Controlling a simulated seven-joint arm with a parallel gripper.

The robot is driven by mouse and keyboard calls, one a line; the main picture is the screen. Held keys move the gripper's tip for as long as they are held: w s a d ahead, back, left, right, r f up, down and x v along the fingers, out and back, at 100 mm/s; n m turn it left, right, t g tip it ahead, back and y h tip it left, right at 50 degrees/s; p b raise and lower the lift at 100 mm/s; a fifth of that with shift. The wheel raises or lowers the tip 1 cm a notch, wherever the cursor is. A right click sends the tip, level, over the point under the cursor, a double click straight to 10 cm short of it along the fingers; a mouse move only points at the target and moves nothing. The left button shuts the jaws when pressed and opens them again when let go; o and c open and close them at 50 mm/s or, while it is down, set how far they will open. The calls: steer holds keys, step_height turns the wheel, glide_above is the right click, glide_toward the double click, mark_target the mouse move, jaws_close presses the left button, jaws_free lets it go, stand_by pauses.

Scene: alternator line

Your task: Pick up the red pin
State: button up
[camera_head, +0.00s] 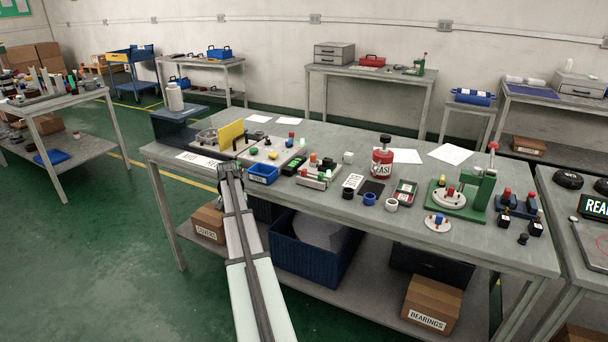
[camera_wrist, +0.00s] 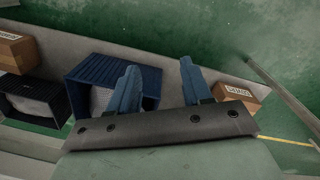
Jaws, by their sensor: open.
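My gripper (camera_head: 230,167) is at the front edge of the long workbench, left of the blue bin, in the head view. In the wrist view its two blue fingers (camera_wrist: 159,72) are apart with nothing held between them. Several small pegs stand in a light rack (camera_head: 318,180) on the bench, right of my gripper; one has a red-orange top (camera_head: 313,158). A small red-topped piece (camera_head: 291,136) stands farther back on the left board. They are too small to tell which is the red pin. No red pin shows in the wrist view.
A blue bin (camera_head: 263,174) and a fixture board with a yellow plate (camera_head: 230,134) are close to my gripper. A red grease can (camera_head: 382,163) and green press (camera_head: 481,188) stand farther right. Below, the shelf holds a blue crate (camera_wrist: 88,74) and cardboard boxes (camera_wrist: 240,95).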

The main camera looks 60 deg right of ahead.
steer(key=s+d+r+m+h, duration=0.1)
steer(key=s+d+r+m, duration=0.1)
steer(key=s+d+r, duration=0.6)
steer(key=s+d+r+m, duration=0.1)
steer(key=s+d+r, duration=0.2)
steer(key=d+r, duration=0.6)
steer(key=s+d+r+m+h, duration=0.15)
steer(key=s+d+r, duration=0.4)
steer(key=r, duration=0.55)
glide_above(304, 170)
steer(key=shift+m+t+y, duration=0.25)
steer(key=shift+t+y, duration=0.15)
steer(key=shift+y, duration=0.05)
steer(key=f, duration=0.8)
steer(key=shift+s, duration=0.25)
steer(key=shift+w+d+f, duration=0.1)
steer(key=shift+w+f, duration=0.1)
steer(key=shift+f, duration=1.2)
steer(key=shift+w+f, duration=0.15)
steer(key=shift+f, duration=1.25)
jaws_close()
